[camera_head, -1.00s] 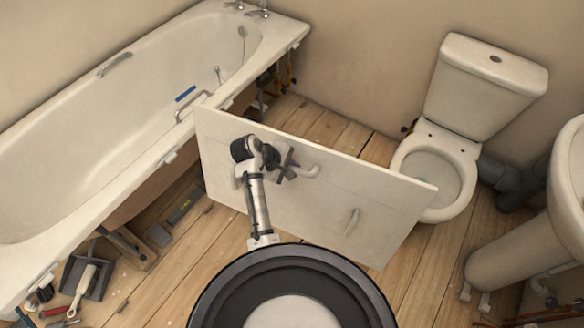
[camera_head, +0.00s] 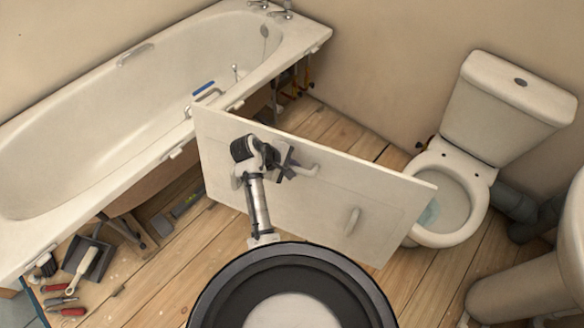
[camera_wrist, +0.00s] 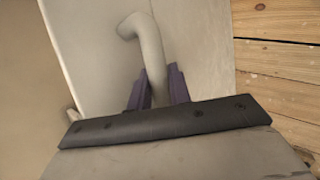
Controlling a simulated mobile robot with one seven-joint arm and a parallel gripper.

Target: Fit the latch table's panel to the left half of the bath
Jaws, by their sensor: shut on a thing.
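The white panel (camera_head: 330,205) stands tilted in front of me in the head view, held clear of the bath side. It has two handles. My gripper (camera_head: 286,166) is shut on the upper left handle (camera_head: 305,169). In the wrist view my gripper (camera_wrist: 158,88) has its dark fingers on both sides of that bent handle (camera_wrist: 148,50). The other handle (camera_head: 351,221) is free. The white bath (camera_head: 110,130) runs along the left, its long side open underneath. The panel's upper left corner overlaps the bath rim in the picture; I cannot tell whether they touch.
A toilet (camera_head: 455,190) stands just beyond the panel's right end, with a basin pedestal (camera_head: 505,285) at the lower right. A dustpan (camera_head: 85,258) and several hand tools (camera_head: 62,300) lie on the floor at the lower left. Bare floorboards (camera_head: 175,270) lie between them and the panel.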

